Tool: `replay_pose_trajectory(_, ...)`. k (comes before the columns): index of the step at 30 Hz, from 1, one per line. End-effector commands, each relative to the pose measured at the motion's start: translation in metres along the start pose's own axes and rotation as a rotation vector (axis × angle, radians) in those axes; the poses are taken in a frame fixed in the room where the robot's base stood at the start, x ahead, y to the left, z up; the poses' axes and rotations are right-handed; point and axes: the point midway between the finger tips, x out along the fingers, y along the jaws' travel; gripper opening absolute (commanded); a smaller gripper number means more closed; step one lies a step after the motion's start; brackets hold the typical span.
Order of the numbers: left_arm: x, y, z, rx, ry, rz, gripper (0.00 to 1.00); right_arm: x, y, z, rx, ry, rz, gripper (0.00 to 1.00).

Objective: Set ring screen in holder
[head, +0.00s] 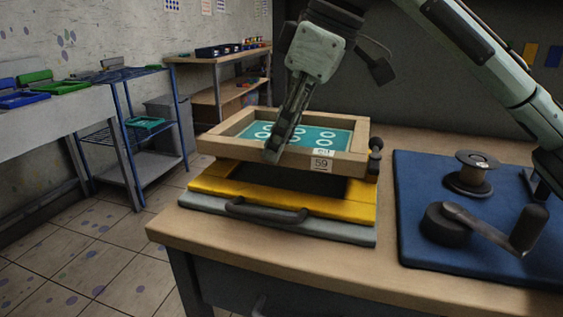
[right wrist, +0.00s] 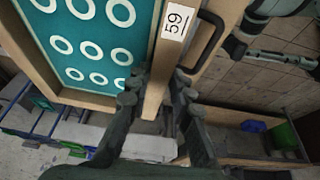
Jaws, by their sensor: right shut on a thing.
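The ring screen (head: 232,149) is a wooden frame with teal mesh, white rings and a "59" label on its front bar. My right gripper (head: 272,154) is shut on that front bar, left of the label. The right wrist view shows the bar of the screen (right wrist: 154,92) between the two fingers. The holder (head: 215,187) is a yellow frame over a grey base with a black handle. The screen is over the holder, roughly level, with a dark gap between them at the front. Whether its rear edge touches anything is hidden. My left gripper is not in view.
A blue mat (head: 420,190) with a dark spool (head: 475,172) and a crank (head: 480,228) lies right of the holder on the wooden table (head: 300,270). Shelves with trays stand at left.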

Motion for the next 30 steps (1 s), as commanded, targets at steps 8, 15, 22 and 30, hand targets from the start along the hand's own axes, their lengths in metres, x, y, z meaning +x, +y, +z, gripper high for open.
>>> replay_pose_trajectory(8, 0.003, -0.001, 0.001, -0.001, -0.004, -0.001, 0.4, 0.019, 0.007, 0.007, -0.001, 0.0, -0.001, 0.0)
replay_pose_trajectory(15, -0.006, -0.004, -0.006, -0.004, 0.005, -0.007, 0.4, 0.042, 0.007, 0.016, -0.002, 0.001, 0.0, 0.0)
replay_pose_trajectory(22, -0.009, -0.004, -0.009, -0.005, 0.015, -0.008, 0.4, 0.042, 0.007, 0.016, -0.002, 0.001, 0.0, 0.0)
replay_pose_trajectory(30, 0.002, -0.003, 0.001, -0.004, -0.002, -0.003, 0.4, 0.049, 0.006, 0.019, -0.002, 0.001, 0.0, 0.0)
